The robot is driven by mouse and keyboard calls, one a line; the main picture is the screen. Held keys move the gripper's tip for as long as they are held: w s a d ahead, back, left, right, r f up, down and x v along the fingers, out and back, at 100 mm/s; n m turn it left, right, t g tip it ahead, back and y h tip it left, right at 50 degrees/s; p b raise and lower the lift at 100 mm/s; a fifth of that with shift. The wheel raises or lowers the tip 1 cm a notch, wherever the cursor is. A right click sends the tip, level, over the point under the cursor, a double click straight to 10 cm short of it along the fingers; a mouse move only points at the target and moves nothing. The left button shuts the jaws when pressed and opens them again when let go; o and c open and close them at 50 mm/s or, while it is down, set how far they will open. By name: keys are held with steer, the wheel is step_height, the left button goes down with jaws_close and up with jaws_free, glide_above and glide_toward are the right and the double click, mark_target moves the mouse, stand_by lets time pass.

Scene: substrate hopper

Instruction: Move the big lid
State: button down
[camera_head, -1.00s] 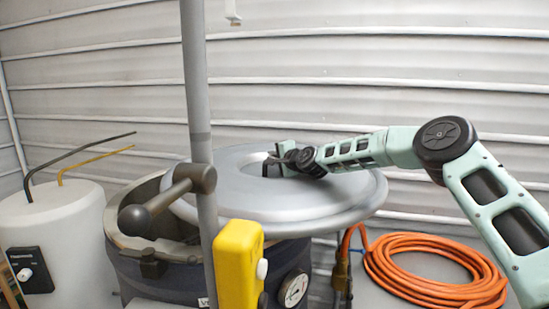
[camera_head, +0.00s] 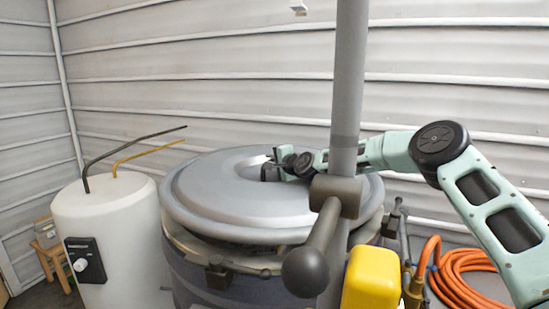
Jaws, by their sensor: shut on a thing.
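The big lid (camera_head: 235,205) is a round grey metal disc with a raised rim. It is over the mouth of the dark round hopper (camera_head: 205,283), covering most of it. A strip of the hopper's rim shows below the lid's front edge, and I cannot tell whether the lid rests on it. My gripper (camera_head: 272,166) is at the middle of the lid, shut on it from the right. The exact grip point is small and partly hidden by the gripper itself.
A grey vertical post (camera_head: 348,85) with a dark ball-ended lever (camera_head: 306,270) stands in front of the lid. A yellow box (camera_head: 371,278) is below right. A white tank (camera_head: 108,235) with two bent rods stands left. An orange hose (camera_head: 465,282) lies coiled right.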

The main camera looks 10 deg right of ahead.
mark_target(273, 174)
steer(key=shift+f+b, duration=0.55)
steer(key=shift+f, duration=0.35)
step_height(273, 174, down, 3)
steer(key=b, duration=0.3)
steer(key=shift+b, duration=0.4)
steer(key=shift+s+b, duration=0.1)
steer(key=shift+b, duration=0.45)
steer(key=c, duration=1.3)
jaws_free()
steer(key=shift+s+f, duration=0.15)
steer(key=shift+f, duration=0.3)
steer(key=b+v, duration=0.8)
steer(key=v, duration=0.9)
steer(key=shift+s+r+b, duration=0.15)
steer(key=shift+r+b, duration=0.05)
steer(key=shift+b, duration=0.1)
